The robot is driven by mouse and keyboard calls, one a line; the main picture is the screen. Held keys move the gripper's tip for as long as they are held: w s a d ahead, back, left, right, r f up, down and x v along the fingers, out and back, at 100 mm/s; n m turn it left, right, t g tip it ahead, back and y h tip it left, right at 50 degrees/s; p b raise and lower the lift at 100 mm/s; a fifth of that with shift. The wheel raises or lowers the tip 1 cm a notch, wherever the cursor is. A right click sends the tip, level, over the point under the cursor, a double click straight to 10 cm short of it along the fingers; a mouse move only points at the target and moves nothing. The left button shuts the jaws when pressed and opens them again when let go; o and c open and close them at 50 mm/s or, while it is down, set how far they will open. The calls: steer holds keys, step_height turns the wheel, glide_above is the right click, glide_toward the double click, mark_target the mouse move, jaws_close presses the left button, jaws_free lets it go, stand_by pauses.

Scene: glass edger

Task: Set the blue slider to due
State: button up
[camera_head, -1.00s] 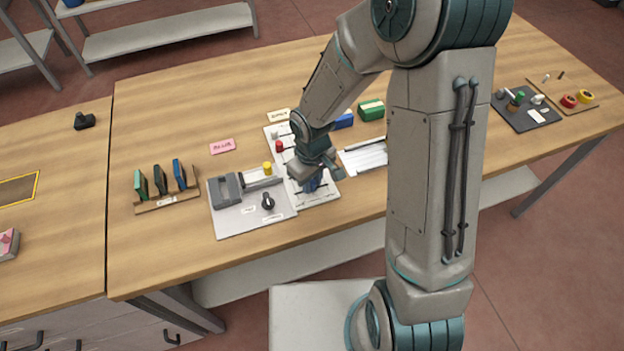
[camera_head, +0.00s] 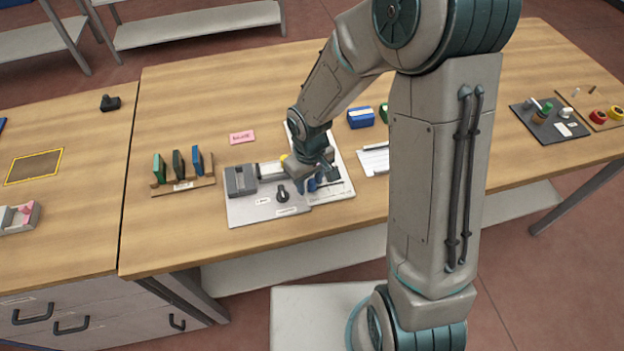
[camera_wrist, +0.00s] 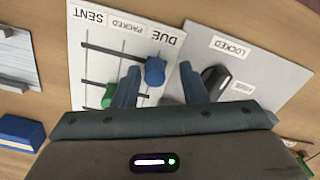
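The white slider board (camera_wrist: 92,66) in the wrist view has labels SENT, PACKED and DUE along its top and dark slots running across it. The blue slider (camera_wrist: 155,70) is at the right end of its slot, level with the DUE label (camera_wrist: 165,39). The green slider (camera_wrist: 108,96) is at lower left, partly hidden by a finger. My gripper (camera_wrist: 160,78) is open, its fingers on either side of the blue slider. The left finger is close beside it; contact is unclear. In the head view my gripper (camera_head: 316,184) is low over the board (camera_head: 338,187).
A grey plate (camera_head: 250,211) with a black knob (camera_head: 282,193) and LOCKED label adjoins the board. A rack of upright coloured pieces (camera_head: 180,166) stands left of it. A blue box (camera_head: 361,118) and white sheet (camera_head: 373,161) lie to the right.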

mark_target(310, 183)
step_height(310, 183, up, 14)
stand_by(0.8)
steer(key=shift+f, duration=0.1)
stand_by(0.3)
steer(key=s+d+r+m+t, duration=0.1)
steer(key=s+d+r+m, duration=0.2)
steer(key=s+d, duration=0.3)
steer(key=s+d+r+m+t, duration=0.2)
steer(key=s+d+r+m, duration=0.1)
steer(key=s+d, duration=0.3)
steer(key=shift+s+d+r+m, duration=0.3)
steer(key=shift+d+r+m, duration=0.1)
steer(key=shift+d+r, duration=0.1)
stand_by(2.2)
